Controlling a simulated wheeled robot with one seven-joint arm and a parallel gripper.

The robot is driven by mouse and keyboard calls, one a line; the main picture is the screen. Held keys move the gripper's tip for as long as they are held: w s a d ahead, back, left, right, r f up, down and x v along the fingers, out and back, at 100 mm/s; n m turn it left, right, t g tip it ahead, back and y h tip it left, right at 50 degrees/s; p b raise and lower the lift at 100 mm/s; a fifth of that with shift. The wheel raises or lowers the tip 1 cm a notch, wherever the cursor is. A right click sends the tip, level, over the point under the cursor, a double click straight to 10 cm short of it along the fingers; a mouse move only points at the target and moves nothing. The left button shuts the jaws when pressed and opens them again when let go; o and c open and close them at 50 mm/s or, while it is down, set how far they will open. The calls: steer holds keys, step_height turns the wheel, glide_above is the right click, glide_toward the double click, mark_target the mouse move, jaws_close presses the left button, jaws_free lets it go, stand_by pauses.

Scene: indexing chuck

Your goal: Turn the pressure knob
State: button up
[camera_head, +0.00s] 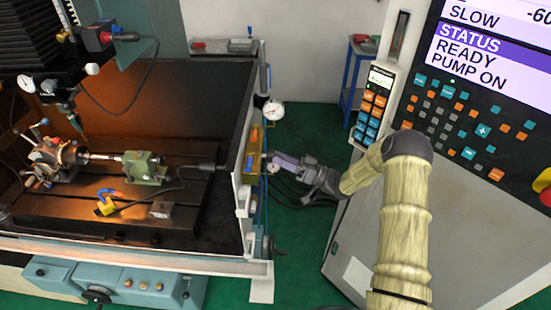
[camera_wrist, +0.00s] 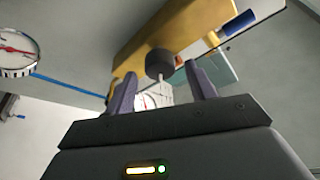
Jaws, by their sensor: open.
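The pressure knob looks to be the dark round knob (camera_wrist: 160,63) on the face of a yellow block (camera_wrist: 190,28) in the wrist view. The block also shows in the head view (camera_head: 254,138), on the outer side of the machine's tray wall. My gripper (camera_wrist: 161,84) is open, with one purple-grey finger on each side below the knob. The fingertips seem close to the knob; I cannot tell whether they touch it. In the head view my gripper (camera_head: 277,160) reaches left to the block, and the knob cannot be made out there.
A round gauge with a red needle (camera_wrist: 17,50) is left of the block; it also shows in the head view (camera_head: 273,110). A smaller gauge (camera_wrist: 148,102) lies partly behind my fingers. A control panel (camera_head: 470,120) stands right of my arm. Green floor (camera_head: 305,240) is clear below.

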steer(key=b+v, duration=0.5)
steer(key=v, duration=0.9)
steer(key=shift+d+f, duration=0.15)
steer(key=shift+d, duration=0.2)
steer(key=w+a+r+m+t+h, duration=0.2)
steer(key=w+a+m+t+h, duration=0.1)
steer(key=w+t+h, duration=0.4)
steer(key=s+d+r+m+g+h, duration=0.2)
steer(key=s+d+m+g+h, duration=0.3)
steer(key=s+h, duration=0.7)
steer(key=s+g+h, duration=0.1)
steer(key=s+g, duration=0.4)
steer(key=s, duration=1.3)
steer(key=shift+a+h, duration=0.4)
